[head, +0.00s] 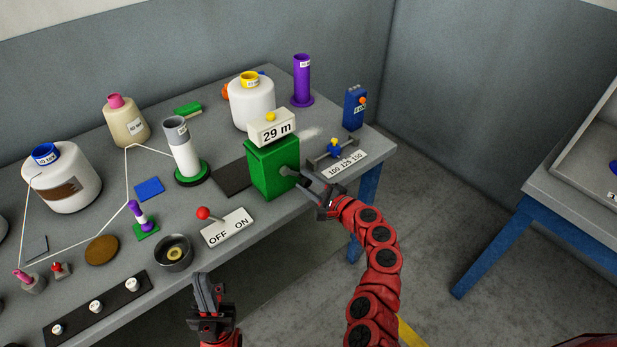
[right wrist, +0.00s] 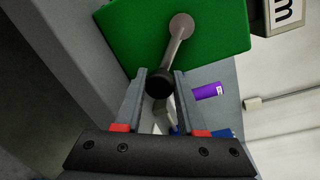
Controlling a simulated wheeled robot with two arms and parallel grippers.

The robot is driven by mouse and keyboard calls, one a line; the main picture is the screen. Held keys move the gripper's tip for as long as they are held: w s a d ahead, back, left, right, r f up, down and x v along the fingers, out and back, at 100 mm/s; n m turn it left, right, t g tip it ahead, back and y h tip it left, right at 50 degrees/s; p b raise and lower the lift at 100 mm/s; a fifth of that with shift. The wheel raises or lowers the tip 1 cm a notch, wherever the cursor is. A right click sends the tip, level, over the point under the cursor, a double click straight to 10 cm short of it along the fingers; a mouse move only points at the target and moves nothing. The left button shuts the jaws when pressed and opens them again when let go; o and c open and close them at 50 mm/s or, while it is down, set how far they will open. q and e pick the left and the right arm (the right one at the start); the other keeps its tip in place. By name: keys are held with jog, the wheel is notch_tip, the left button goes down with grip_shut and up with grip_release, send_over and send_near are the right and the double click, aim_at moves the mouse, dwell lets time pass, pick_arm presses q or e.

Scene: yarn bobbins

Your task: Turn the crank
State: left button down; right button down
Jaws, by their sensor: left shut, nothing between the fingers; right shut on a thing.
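The green counter box (head: 272,168) stands near the table's right front edge, with a display (head: 271,132) reading "29 m" on top. The crank (head: 287,171) is on its right side. In the right wrist view the crank shows as a grey arm (right wrist: 178,38) ending in a dark round handle (right wrist: 159,81). My right gripper (head: 316,187) is beside the box, its fingers on either side of the handle and shut on it; it also shows in the right wrist view (right wrist: 159,97). My left gripper (head: 208,290) is shut and empty in front of the table.
An OFF/ON switch plate (head: 229,228) with a red-knobbed lever (head: 204,213) is left of the box. A scale (head: 344,165) marked 100 125 150 lies right of it. Bobbins, including a purple one (head: 302,80), stand behind. Open floor separates the right-hand table (head: 568,199).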

jog(key=shift+s+a+f+m, duration=0.15)
jog(key=shift+f+m, duration=0.1)
jog(key=shift+m, duration=0.25)
jog(key=c, duration=0.5)
grip_release()
jog(key=b+v, duration=0.2)
jog(key=v, duration=1.5)
jog(key=shift+b, duration=0.3)
jog(key=shift+s+f, duration=0.1)
jog(key=shift+f, duration=0.05)
